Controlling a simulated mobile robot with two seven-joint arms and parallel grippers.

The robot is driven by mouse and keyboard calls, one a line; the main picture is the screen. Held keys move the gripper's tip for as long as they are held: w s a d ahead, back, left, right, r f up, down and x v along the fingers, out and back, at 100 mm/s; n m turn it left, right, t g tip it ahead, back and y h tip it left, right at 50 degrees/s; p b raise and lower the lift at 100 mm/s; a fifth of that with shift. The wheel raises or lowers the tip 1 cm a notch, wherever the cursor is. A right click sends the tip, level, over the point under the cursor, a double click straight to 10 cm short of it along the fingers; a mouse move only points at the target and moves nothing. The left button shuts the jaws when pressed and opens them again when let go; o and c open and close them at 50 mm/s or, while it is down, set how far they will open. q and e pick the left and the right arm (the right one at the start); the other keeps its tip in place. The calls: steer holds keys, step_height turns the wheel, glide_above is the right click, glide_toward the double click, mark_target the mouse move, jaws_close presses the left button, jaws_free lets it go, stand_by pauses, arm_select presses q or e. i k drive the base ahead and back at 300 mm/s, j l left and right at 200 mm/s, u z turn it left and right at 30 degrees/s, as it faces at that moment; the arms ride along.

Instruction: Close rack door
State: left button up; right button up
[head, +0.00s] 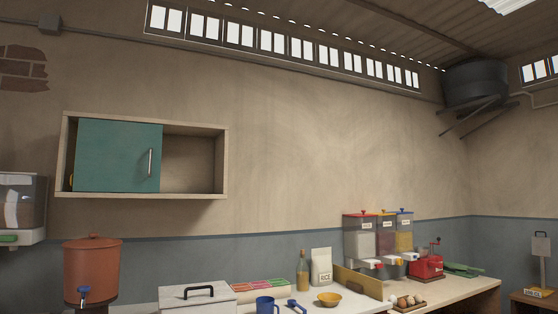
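A wooden wall rack (214,185) hangs on the wall at the left in the head view. Its teal door (112,156) with a vertical metal handle (150,163) covers the left and middle part of the front. The right part of the rack is uncovered and its inside looks empty. A small yellow thing shows at the door's left edge, mostly hidden. Neither of my grippers is in view.
Below the rack is a counter (345,308) with a white lidded box (196,296), a blue mug (265,305), a bottle (303,272), a rice bag (321,267) and dispensers (377,238). A terracotta water pot (92,270) stands at the left. The wall right of the rack is clear.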

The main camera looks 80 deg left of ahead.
mark_target(110, 156)
steer(key=u, duration=3.6)
steer(key=i+j+u, duration=0.15)
steer(key=i, duration=0.25)
steer(key=i+j+u, duration=0.15)
steer(key=i, duration=0.2)
